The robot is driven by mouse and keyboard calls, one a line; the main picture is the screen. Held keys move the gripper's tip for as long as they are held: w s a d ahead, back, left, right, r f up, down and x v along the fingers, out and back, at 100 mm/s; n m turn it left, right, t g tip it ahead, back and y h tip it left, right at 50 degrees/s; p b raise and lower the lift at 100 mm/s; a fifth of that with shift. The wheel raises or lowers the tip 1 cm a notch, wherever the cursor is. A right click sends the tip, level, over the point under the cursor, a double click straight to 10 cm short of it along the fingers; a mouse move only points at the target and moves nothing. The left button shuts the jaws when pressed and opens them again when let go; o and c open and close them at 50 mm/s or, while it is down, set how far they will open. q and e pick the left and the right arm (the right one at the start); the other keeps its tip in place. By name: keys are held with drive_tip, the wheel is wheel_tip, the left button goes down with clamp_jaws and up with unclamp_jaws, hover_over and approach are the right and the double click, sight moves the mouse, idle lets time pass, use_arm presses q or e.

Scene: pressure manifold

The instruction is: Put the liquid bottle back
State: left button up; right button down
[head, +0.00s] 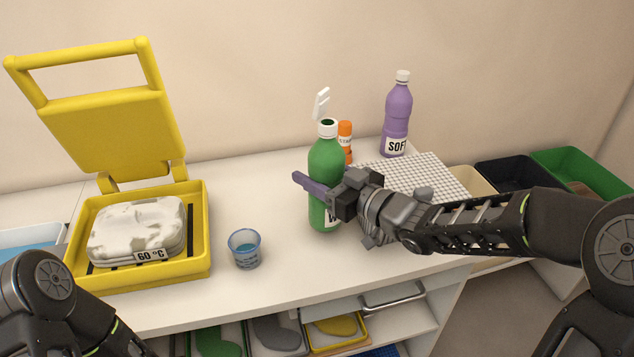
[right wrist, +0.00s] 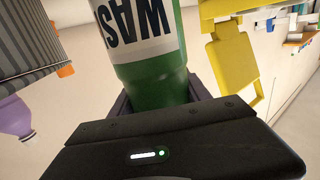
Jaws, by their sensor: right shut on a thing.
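A green bottle (head: 326,160) stands upright at the middle of the white counter, with an open mouth and a white neck ring. I cannot tell whether its base touches the counter. A white flip-lid shape (head: 321,103) shows just above its mouth. My right gripper (head: 318,187) is shut around the bottle's body from the right and hides part of its label. In the right wrist view the bottle (right wrist: 155,78) is between the fingers, with its "WAS…" label upside down. A purple bottle labelled "SOFT" (head: 397,118) stands at the back. My left gripper is out of view.
A blue-tinted cup (head: 245,250) stands left of the green bottle. An open yellow case (head: 205,250) holds a white marbled block (head: 135,230). A small orange-capped bottle (head: 345,140) is close behind the green one. A white grid mat (head: 430,172) and bins (head: 580,165) lie right.

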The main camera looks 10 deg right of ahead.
drive_tip(key=shift+f, duration=1.15)
drive_tip(key=shift+f, duration=0.2)
drive_tip(key=shift+c, duration=2.4)
unclamp_jaws()
drive_tip(key=shift+r, duration=0.15)
drive_tip(key=v, duration=1.2)
